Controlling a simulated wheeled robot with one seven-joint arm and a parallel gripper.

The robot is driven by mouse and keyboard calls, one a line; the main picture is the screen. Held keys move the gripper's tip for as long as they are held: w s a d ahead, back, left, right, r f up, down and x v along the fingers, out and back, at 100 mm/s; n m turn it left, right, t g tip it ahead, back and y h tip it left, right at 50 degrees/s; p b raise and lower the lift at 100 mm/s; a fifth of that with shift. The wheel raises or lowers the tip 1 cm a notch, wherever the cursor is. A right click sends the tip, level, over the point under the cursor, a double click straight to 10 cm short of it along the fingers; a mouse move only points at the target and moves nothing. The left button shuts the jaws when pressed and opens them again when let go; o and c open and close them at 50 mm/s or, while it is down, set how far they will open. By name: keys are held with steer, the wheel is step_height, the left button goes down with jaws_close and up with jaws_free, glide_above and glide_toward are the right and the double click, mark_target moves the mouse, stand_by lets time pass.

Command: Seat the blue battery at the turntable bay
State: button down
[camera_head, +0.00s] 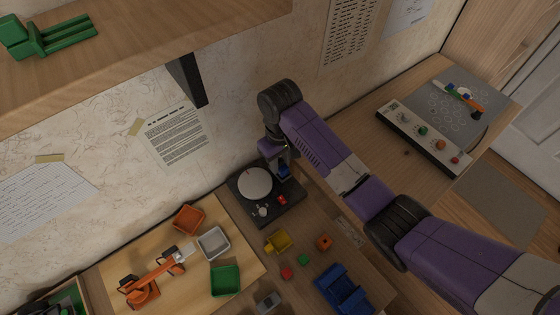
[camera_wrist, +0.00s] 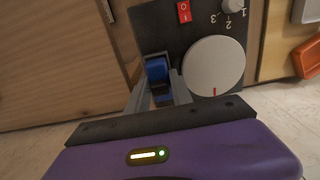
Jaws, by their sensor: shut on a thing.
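The turntable (camera_head: 237,197) is a dark box with a pale round platter, standing at the back of the table by the wall. It also shows in the wrist view (camera_wrist: 158,20), with a red switch and a numbered knob. My gripper (camera_head: 283,170) is over the right back part of the turntable. In the wrist view my gripper (camera_wrist: 158,88) is shut on the blue battery (camera_wrist: 157,70). The battery lies between the fingers, beside the platter, against the dark turntable top.
An orange bin (camera_head: 189,219), a grey bin (camera_head: 213,243) and a green bin (camera_head: 225,281) stand left of the turntable, near a small orange robot arm (camera_head: 150,281). A yellow cup (camera_head: 278,241), small blocks and a blue holder (camera_head: 343,290) lie in front.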

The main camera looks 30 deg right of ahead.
steer(key=shift+s+f, duration=0.1)
steer(key=shift+f, duration=0.75)
stand_by(0.9)
